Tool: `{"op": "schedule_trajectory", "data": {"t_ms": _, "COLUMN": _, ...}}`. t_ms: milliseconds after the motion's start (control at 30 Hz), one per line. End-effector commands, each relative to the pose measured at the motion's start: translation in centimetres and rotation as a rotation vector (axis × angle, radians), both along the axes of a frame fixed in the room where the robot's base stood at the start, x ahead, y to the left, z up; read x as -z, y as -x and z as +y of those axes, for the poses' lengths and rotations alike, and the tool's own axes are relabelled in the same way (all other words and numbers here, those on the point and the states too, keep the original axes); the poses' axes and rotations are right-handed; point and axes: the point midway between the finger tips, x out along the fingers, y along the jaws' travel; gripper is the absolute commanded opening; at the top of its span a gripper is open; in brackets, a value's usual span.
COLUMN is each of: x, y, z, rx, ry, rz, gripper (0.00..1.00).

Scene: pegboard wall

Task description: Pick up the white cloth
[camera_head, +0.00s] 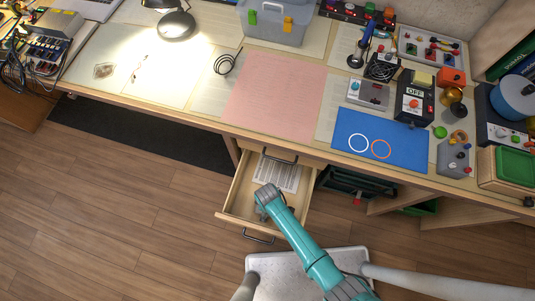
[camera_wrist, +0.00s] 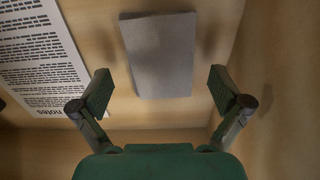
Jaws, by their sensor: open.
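In the wrist view, a plain, pale grey rectangular piece (camera_wrist: 160,50) lies on the drawer floor, and it looks like the white cloth in shade. My gripper (camera_wrist: 158,80) is open above it, with one finger to each side of its lower half. The fingers appear apart from it. In the head view my gripper (camera_head: 263,199) reaches down into the open drawer (camera_head: 234,199) and hides the cloth there.
A printed notes sheet (camera_wrist: 42,55) lies left of the cloth in the drawer. The drawer's side wall (camera_wrist: 285,90) stands close on the right. The desk above holds a pink sheet (camera_head: 275,95) and a blue mat (camera_head: 400,135). Wooden floor is free at left.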

Motion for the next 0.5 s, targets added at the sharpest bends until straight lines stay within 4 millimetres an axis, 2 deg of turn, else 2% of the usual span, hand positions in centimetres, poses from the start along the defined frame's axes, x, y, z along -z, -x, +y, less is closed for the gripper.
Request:
{"op": "schedule_trajectory", "data": {"t_ms": 133, "x": 1.04, "y": -0.03, "z": 0.03, "rx": 0.000, "ry": 0.000, "rz": 0.000, "gripper": 1.00}}
{"op": "schedule_trajectory", "data": {"t_ms": 400, "x": 1.19, "y": -0.02, "z": 0.01, "rx": 0.000, "ry": 0.000, "rz": 0.000, "gripper": 1.00}}
{"op": "schedule_trajectory", "data": {"t_ms": 500, "x": 1.19, "y": -0.02, "z": 0.01, "rx": 0.000, "ry": 0.000, "rz": 0.000, "gripper": 0.75}}
